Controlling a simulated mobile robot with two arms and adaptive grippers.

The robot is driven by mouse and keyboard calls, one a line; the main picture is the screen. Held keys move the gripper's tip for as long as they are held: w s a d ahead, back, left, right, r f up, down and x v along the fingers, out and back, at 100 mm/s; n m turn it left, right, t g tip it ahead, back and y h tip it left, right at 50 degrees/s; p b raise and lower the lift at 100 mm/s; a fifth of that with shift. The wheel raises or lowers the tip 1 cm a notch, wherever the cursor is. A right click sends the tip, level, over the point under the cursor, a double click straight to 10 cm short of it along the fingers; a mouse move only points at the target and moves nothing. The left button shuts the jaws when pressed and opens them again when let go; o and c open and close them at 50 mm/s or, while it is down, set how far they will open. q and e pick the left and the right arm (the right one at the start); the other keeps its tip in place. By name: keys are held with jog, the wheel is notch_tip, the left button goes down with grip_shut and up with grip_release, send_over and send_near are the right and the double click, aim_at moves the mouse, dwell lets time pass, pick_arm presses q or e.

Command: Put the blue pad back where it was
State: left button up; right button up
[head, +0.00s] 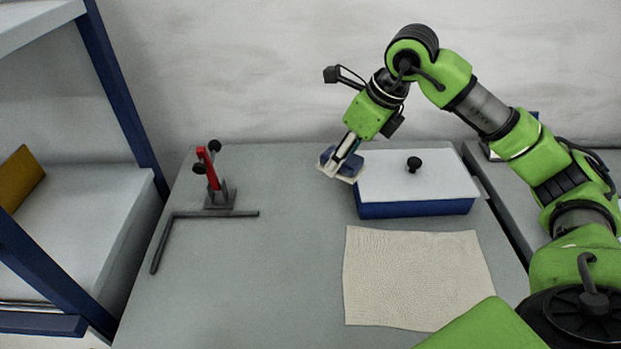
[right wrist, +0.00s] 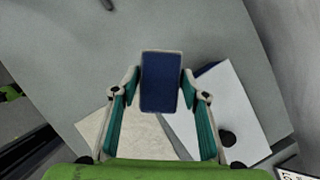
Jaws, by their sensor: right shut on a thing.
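The blue pad (head: 352,156) is in my right gripper (head: 342,163), just left of the lidded box's back left corner in the head view. In the right wrist view the pad (right wrist: 161,82) shows as a dark blue rectangle between the two fingertips of the right gripper (right wrist: 160,84), one finger on each side. The gripper is shut on it. The pad is over the grey table (head: 270,270); I cannot tell whether it touches the table. My left gripper is not in view.
A blue box (head: 415,208) with a white lid (head: 440,180) and black knob (head: 414,163) stands right of the pad. A beige cloth (head: 415,280) lies in front. A red-handled clamp (head: 209,170) and a dark L-shaped bar (head: 210,213) are at left. The table's middle is clear.

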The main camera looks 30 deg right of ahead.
jog(key=shift+w+d+r+m+h, duration=0.1)
jog(key=shift+w+d+m+h, duration=0.35)
jog(key=shift+m, duration=0.35)
jog(key=shift+w+d, duration=0.1)
jog(key=shift+w, duration=0.2)
jog(key=w+f+p, duration=0.3)
jog(key=w, duration=0.5)
send_near(307, 171)
jog(key=shift+w+a+f+p, duration=0.35)
jog(key=shift+w+f+p, duration=0.05)
jog(key=shift+w+f, duration=0.75)
jog(key=shift+f, duration=0.15)
notch_tip(307, 171, down, 2)
jog(key=shift+f+p, duration=0.15)
jog(key=shift+p, duration=0.65)
jog(key=shift+f, duration=0.3)
jog(key=shift+f, duration=0.1)
